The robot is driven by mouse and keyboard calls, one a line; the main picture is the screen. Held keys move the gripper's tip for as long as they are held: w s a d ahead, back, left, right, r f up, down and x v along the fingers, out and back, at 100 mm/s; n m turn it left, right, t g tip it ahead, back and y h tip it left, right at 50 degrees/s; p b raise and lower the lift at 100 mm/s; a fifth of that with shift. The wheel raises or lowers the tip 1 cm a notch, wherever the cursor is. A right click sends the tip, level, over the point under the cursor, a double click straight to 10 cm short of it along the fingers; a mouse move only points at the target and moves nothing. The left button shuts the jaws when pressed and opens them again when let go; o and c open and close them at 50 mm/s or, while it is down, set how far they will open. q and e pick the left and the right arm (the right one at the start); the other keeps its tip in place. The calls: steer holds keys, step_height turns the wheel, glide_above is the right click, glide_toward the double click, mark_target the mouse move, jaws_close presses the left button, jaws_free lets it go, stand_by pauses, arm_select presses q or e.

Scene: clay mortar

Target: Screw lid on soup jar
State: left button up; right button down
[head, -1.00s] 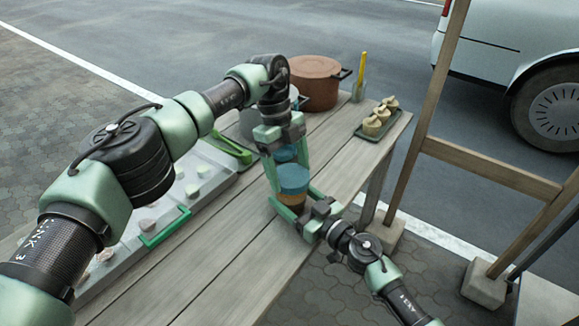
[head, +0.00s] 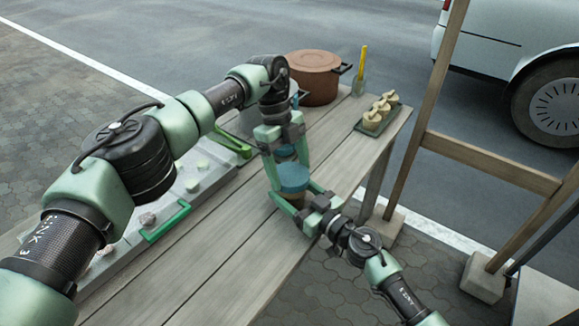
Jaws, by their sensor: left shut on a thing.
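The blue lid (head: 293,178) sits at the fingertips of my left gripper (head: 288,166), which reaches down from above and is shut on it. The lid is directly over the soup jar, whose brownish body (head: 294,198) shows only as a small strip below it. My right gripper (head: 300,196) comes from the lower right, with its fingers on both sides of the jar. I cannot tell whether lid and jar touch. A second blue patch (head: 285,151) shows between the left fingers; its nature is unclear.
The wooden table (head: 225,265) has bare planks in front. A tray with a green handle (head: 168,222) is at left. A brown pot (head: 313,78), a container with a yellow-handled tool (head: 360,75) and a tray of dumplings (head: 378,112) stand behind. A wooden frame (head: 490,175) rises at right.

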arm_select(q)
steer(key=shift+f, duration=0.3)
steer(key=shift+w+m, duration=0.1)
steer(key=shift+m, duration=0.6)
steer(key=shift+m+g+y, duration=0.3)
steer(key=shift+m+y, duration=0.1)
steer(key=shift+m, duration=0.6)
steer(key=o, duration=1.3)
steer(key=shift+r, duration=0.15)
